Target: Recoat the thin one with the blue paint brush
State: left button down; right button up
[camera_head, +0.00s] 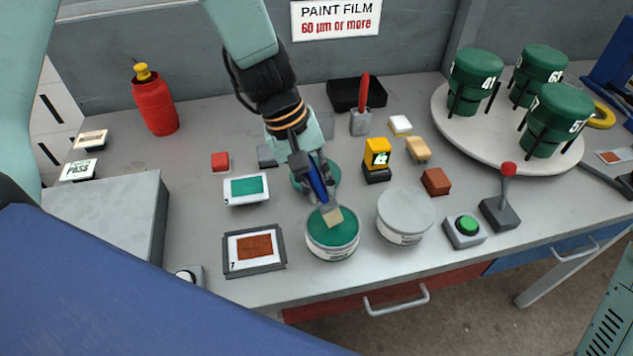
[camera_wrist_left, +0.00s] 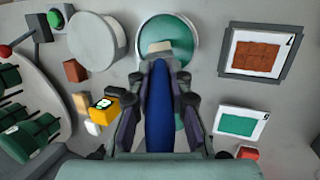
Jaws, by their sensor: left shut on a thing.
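My left gripper (camera_head: 314,172) is shut on the blue paint brush (camera_head: 319,186), which points down with its pale bristles at the open can of green paint (camera_head: 333,244). In the left wrist view the brush's blue handle (camera_wrist_left: 160,105) lies between the fingers and the bristles overlap the green paint (camera_wrist_left: 178,30); I cannot tell how deep they dip. Three green cylinders with number labels stand on the round white turntable (camera_head: 450,120) at the right: one marked 41 (camera_head: 475,80), one at the back (camera_head: 539,72) and one at the front (camera_head: 556,118). My right gripper is not in view.
A closed can (camera_head: 405,214) stands right of the paint. A yellow gauge (camera_head: 377,155), brown block (camera_head: 436,181), green button (camera_head: 467,226) and red-knobbed lever (camera_head: 502,204) stand nearby. Sample cards (camera_head: 246,188) and (camera_head: 254,249) lie left. A red bottle (camera_head: 154,102) stands at the back left.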

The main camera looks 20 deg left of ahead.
pick_arm(q)
jog(key=shift+w+d, duration=0.15)
jog(key=shift+s+a, duration=0.2)
jog(key=shift+a, duration=0.1)
jog(key=shift+w+d+f, duration=0.15)
jog(key=shift+d+f, duration=0.1)
jog(key=shift+a+f+b, duration=0.1)
jog(key=shift+a+b, duration=0.1)
jog(key=shift+b, duration=0.15)
jog(key=shift+d+f, duration=0.15)
jog(key=shift+f, duration=0.1)
dwell(0.7)
dwell(0.3)
